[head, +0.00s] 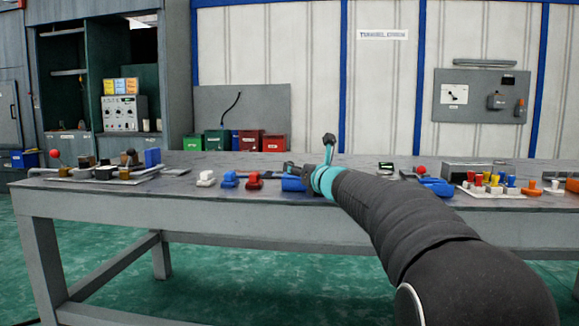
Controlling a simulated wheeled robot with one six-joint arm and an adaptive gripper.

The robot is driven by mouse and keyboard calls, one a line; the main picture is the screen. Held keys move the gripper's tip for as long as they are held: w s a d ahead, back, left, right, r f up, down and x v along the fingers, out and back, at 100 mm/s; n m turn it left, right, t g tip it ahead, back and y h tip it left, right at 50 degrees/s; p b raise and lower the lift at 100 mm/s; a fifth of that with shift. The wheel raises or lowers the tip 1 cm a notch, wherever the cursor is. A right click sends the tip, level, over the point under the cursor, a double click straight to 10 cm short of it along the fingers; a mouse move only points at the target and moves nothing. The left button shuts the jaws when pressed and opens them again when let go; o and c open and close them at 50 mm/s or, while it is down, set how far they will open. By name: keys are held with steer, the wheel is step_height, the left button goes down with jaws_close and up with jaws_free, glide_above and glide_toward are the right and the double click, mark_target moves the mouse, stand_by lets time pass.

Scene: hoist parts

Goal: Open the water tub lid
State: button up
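I cannot pick out a water tub or its lid with certainty. My arm reaches from the lower right over the bench to a teal wrist ring. My gripper (329,146) is small and dark near that ring, above the bench top. It is too small to tell whether its fingers are open or shut. No held object shows. My arm hides part of the bench behind it.
The grey workbench (160,206) spans the view. White (206,179), blue (229,179) and red (254,181) parts lie along its front. A cluttered plate (105,178) lies at left, and a white board of coloured pegs (488,190) at right. Cabinets stand behind at left.

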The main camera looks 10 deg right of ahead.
steer(key=x, duration=0.6)
steer(key=shift+p, duration=0.35)
jaws_close()
